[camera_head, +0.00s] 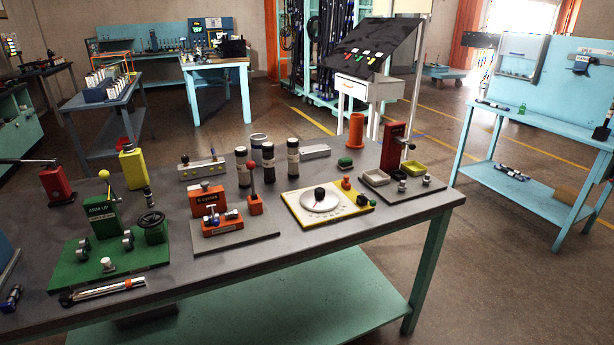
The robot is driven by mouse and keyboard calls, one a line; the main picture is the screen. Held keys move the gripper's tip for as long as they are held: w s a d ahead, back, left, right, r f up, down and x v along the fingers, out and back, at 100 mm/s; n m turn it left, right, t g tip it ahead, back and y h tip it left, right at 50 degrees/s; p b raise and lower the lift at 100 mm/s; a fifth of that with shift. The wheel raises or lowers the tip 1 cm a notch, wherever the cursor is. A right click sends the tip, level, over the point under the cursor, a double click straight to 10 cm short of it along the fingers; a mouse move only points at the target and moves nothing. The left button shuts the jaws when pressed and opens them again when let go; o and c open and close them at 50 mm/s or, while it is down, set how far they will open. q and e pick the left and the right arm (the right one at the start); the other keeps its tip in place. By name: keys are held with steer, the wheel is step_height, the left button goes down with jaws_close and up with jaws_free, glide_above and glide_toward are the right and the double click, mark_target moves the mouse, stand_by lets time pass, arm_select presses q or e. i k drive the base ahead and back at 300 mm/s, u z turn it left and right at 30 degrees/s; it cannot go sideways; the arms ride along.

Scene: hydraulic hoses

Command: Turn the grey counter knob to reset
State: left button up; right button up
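An orange counter box (208,201) with a light label reading something like "cycles" stands upright on a grey plate on the workbench, left of centre. A small dark or grey knob (205,186) shows at its top; its turn position is too small to tell. A lower orange block (222,225) with blue and metal fittings sits in front of the box. An orange post with a red-ball lever (252,190) stands just right of it. Neither of my grippers is in view, so nothing is seen touching the counter.
The workbench (330,255) also holds a green lever unit (108,230) on the left, a white dial on a yellow-edged plate (322,203), several dark cylinders behind, and a red block (393,146) on the right. The bench's front right is clear.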

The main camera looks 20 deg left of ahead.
mark_target(205, 184)
steer(key=z, duration=0.7)
steer(key=i, duration=1.7)
steer(key=u, duration=2.45)
